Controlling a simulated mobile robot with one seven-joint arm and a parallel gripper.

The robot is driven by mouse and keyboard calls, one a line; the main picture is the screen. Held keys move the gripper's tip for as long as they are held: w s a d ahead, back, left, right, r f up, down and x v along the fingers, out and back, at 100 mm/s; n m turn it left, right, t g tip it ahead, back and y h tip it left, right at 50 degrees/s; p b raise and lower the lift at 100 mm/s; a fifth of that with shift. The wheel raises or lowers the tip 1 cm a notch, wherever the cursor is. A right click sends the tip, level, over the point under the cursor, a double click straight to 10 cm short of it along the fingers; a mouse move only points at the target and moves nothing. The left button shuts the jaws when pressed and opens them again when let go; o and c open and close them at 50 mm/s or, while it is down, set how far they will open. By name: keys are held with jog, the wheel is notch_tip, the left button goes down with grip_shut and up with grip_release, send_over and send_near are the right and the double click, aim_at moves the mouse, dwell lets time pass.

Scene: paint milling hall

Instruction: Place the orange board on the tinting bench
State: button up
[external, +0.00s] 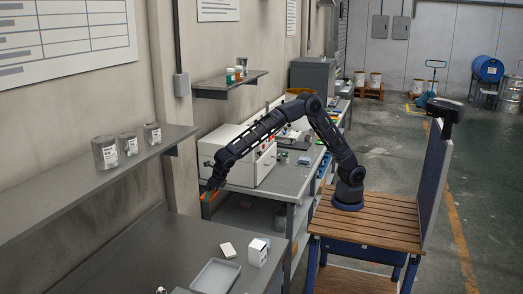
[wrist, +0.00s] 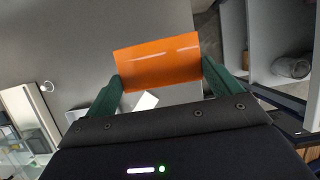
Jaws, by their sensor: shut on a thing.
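The orange board (wrist: 158,60) is a flat, glossy rectangle held between the green fingers of my gripper (wrist: 162,84) in the wrist view. In the external view my gripper (external: 211,188) is at the left end of the reaching arm, with a small part of the orange board (external: 207,197) showing. It hangs near the wall, around the gap between the near grey bench (external: 150,252) and the bench with the white machine (external: 285,182). The near bench's grey top (wrist: 60,40) seems to lie beyond the board in the wrist view. No label shows which bench is the tinting bench.
The white machine (external: 236,155) stands close beside my arm.

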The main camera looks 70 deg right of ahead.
aim_at(213, 234)
notch_tip(213, 234, down, 22)
dwell(1.0)
jog(key=shift+f, duration=0.15)
jog(key=o, duration=0.7)
jog(key=v, duration=1.2)
